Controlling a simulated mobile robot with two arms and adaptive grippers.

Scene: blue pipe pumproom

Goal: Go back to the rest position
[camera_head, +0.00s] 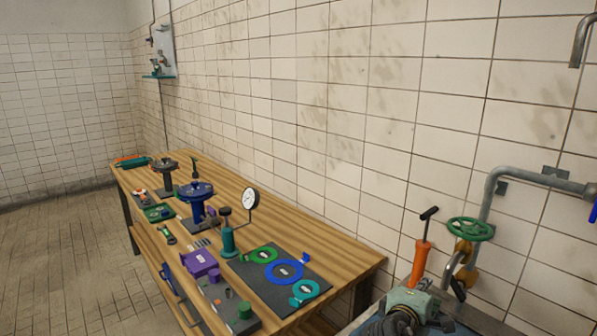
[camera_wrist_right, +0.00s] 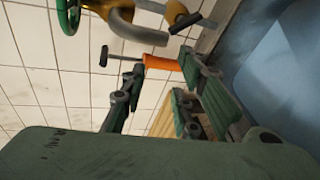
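My right gripper (camera_head: 416,297) is at the bottom right of the head view, beside the workbench's near end and in front of an orange hand pump. In the right wrist view its two fingers (camera_wrist_right: 160,100) are spread apart with nothing seen gripped between them. The orange pump (camera_head: 421,258) stands upright with a black T-handle. It also shows in the right wrist view (camera_wrist_right: 160,63), beyond the fingertips, and looks apart from them. The pump's lower end is hidden behind the gripper in the head view. My left gripper is not in view.
A wooden workbench (camera_head: 345,250) along the tiled wall carries valve parts, a pressure gauge (camera_head: 250,199) and a dark mat (camera_head: 272,285) with coloured rings. Grey pipe (camera_head: 491,190) with a green handwheel (camera_head: 470,229) is close at right. The floor at left is clear.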

